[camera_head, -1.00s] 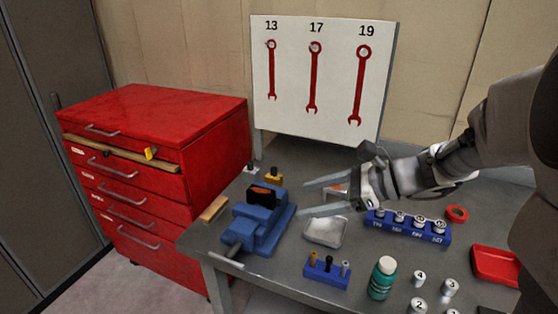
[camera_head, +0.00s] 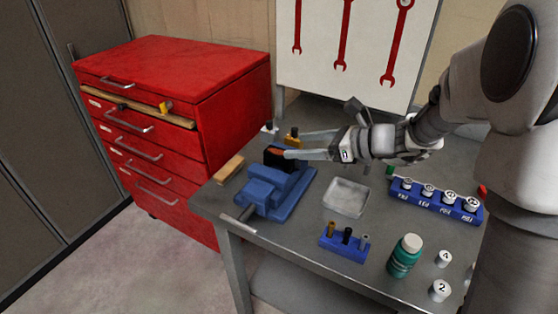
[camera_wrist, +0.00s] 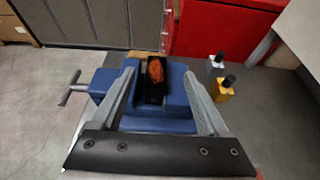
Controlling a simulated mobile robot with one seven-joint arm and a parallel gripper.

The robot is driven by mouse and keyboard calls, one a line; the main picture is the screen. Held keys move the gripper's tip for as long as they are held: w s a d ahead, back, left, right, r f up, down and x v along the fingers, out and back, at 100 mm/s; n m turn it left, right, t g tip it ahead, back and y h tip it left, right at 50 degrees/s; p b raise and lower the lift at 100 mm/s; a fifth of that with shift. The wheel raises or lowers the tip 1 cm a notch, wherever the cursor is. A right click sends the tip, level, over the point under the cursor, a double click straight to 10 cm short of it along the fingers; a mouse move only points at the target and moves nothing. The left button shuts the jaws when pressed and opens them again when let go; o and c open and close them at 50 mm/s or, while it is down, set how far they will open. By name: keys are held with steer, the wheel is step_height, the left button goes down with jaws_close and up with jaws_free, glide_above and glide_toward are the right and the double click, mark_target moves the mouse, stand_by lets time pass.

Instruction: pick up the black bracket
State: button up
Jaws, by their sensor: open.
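The black bracket (camera_head: 277,160), with an orange-red patch on its face, stands in the jaws of the blue vise (camera_head: 262,190) on the grey bench. In the wrist view the bracket (camera_wrist: 154,94) shows between my two fingers, with the vise (camera_wrist: 176,112) around its lower part. My gripper (camera_head: 281,146) is open and comes in from the right, its fingertips close to the bracket. In the wrist view the gripper (camera_wrist: 158,74) has a finger on each side of the bracket, with a gap showing on both sides. I cannot tell whether either finger touches it.
A yellow block with a black knob (camera_head: 292,139) stands behind the vise. A wooden block (camera_head: 230,169) lies to its left. To the right are a grey tray (camera_head: 346,197), a blue socket rack (camera_head: 435,201) and a green bottle (camera_head: 404,256). A red drawer cabinet (camera_head: 180,95) stands left.

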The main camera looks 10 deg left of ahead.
mark_target(279, 151)
steer(key=shift+x, duration=0.85)
steer(key=a+f, duration=0.1)
steer(key=a, duration=0.1)
steer(key=a+f+b, duration=0.1)
steer(key=a+f, duration=0.1)
steer(key=shift+w+f, duration=0.1)
steer(key=shift+w, duration=0.3)
steer(key=shift+w+a+f, duration=0.1)
steer(key=shift+a, duration=0.05)
steer(key=shift+c, duration=0.3)
jaws_close()
